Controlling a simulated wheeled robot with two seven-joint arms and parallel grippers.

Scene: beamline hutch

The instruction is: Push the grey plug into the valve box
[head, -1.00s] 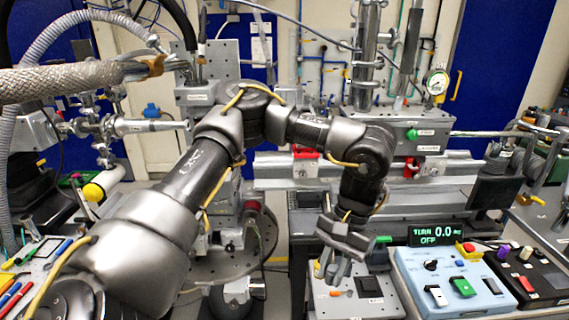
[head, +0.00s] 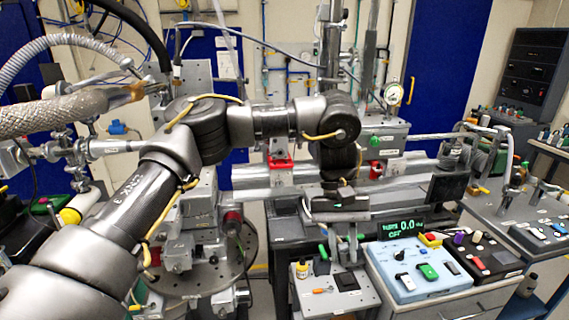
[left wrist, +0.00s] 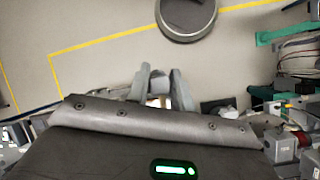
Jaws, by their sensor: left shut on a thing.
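My left gripper (head: 346,250) points down in the head view, above a grey box (head: 360,300) with a black square (head: 347,281) on its top. I cannot tell for sure that this is the valve box. The fingers are shut on a small grey piece, which appears to be the grey plug; it is mostly hidden by the fingers. In the left wrist view the two grey fingers (left wrist: 160,90) show beyond the dark gripper body, with a little of the held piece between them. My right gripper is not in view.
A light-blue control box (head: 405,262) with switches stands right of the grey box, below a lit display (head: 398,228). A black switch box (head: 490,262) is further right.

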